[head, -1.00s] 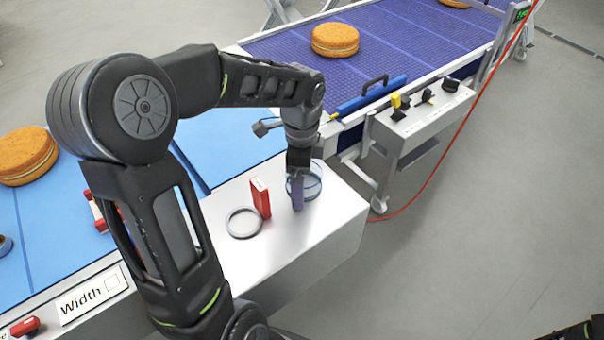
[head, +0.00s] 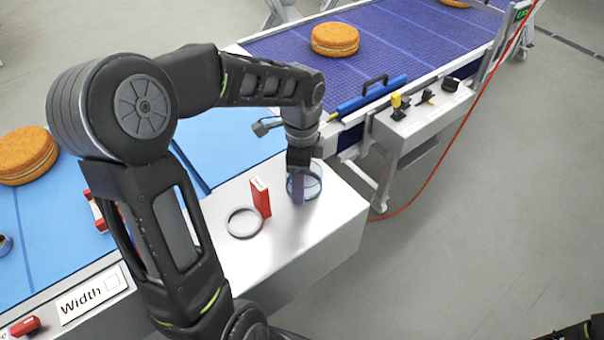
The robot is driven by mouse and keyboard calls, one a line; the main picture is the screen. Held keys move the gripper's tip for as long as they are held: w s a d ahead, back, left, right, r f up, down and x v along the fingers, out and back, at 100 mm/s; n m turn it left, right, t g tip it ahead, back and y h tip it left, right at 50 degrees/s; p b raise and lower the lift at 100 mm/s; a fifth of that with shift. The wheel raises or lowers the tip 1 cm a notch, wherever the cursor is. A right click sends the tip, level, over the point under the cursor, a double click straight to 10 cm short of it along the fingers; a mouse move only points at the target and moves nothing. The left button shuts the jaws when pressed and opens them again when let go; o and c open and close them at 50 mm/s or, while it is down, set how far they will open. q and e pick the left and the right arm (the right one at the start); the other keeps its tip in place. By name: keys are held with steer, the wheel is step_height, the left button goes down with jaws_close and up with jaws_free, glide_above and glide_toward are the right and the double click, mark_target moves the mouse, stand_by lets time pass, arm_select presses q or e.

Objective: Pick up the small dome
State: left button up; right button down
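A small clear dome (head: 314,187) with a bluish rim stands near the back right of the silver metal ledge in the head view. My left gripper (head: 298,190) points down at it, and its purple-grey finger overlaps the dome's left side in the picture. Only one finger shows clearly, so I cannot tell whether the gripper is open or shut, or whether it touches the dome. Of my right arm only a dark piece shows at the bottom right corner; its gripper is out of view.
A red upright block (head: 260,197) and a grey ring (head: 244,223) are left of the dome on the ledge (head: 310,235). A blue belt (head: 235,140) lies behind. A control box (head: 425,112) stands at the right. Round cakes (head: 335,39) sit on the belts.

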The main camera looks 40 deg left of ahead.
arm_select(q)
step_height(320, 180, up, 9)
steer(key=shift+r+b, duration=0.2)
steer(key=shift+b, duration=0.45)
steer(key=shift+r, duration=0.35)
steer(key=shift+c, duration=0.2)
